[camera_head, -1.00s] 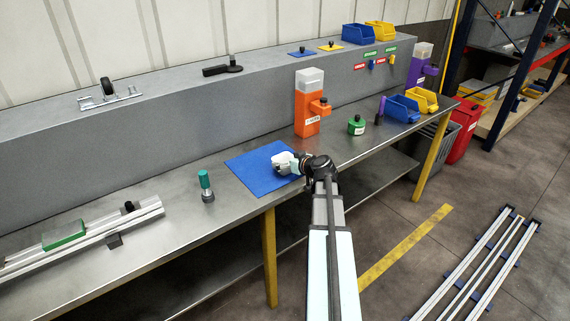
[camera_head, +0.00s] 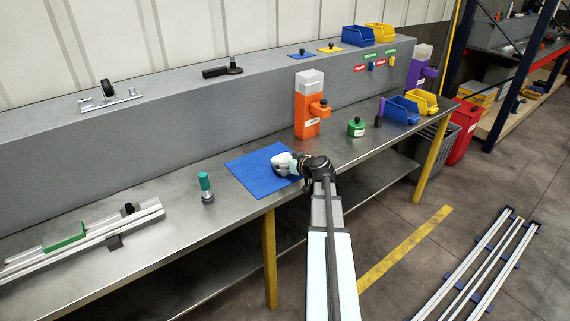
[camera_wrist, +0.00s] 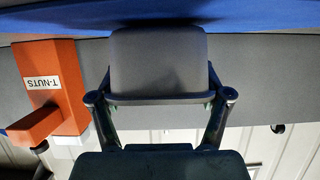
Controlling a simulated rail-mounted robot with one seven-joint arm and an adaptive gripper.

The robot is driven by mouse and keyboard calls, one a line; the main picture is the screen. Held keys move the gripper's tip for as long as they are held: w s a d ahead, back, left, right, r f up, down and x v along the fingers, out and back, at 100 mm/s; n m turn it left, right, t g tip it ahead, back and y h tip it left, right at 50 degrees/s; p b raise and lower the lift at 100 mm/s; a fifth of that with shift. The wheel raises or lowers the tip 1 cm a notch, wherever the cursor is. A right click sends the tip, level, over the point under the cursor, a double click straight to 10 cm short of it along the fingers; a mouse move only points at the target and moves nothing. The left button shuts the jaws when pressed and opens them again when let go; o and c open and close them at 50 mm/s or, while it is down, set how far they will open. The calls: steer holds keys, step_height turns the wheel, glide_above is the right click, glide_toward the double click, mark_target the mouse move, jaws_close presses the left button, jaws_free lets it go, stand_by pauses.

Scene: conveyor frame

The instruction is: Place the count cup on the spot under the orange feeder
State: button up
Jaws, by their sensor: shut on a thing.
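The orange feeder (camera_head: 308,105), labelled and with a clear top, stands on the bench at the foot of the grey ledge. Its side spout (camera_head: 319,107) points right over bare bench. It shows upside down at the left of the wrist view (camera_wrist: 50,95), labelled T-NUTS. My gripper (camera_wrist: 158,98) is shut on the count cup (camera_wrist: 158,60), a grey rounded vessel that fills the space between the fingers. In the head view my gripper (camera_head: 294,164) is over the right side of the blue mat (camera_head: 253,174), left and in front of the feeder. I cannot tell whether the cup touches the mat.
A green round container (camera_head: 356,128) sits right of the feeder, with blue (camera_head: 401,110) and yellow bins (camera_head: 422,101) beyond. A teal-topped tool (camera_head: 206,187) stands left of the mat. A rail (camera_head: 90,238) lies at far left. Bench between mat and feeder is clear.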

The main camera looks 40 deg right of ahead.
step_height(320, 180, up, 20)
steer(key=f+b, duration=0.1)
steer(key=b, duration=0.2)
steer(key=w+a+f, duration=0.1)
steer(key=w+a, duration=0.1)
steer(key=a, duration=1.2)
steer(key=w+a+f, duration=0.2)
steer(key=a, duration=1.2)
steer(key=w+a+f, duration=0.1)
steer(key=w+a, duration=0.1)
steer(key=a, duration=1.2)
steer(key=shift+f, duration=0.2)
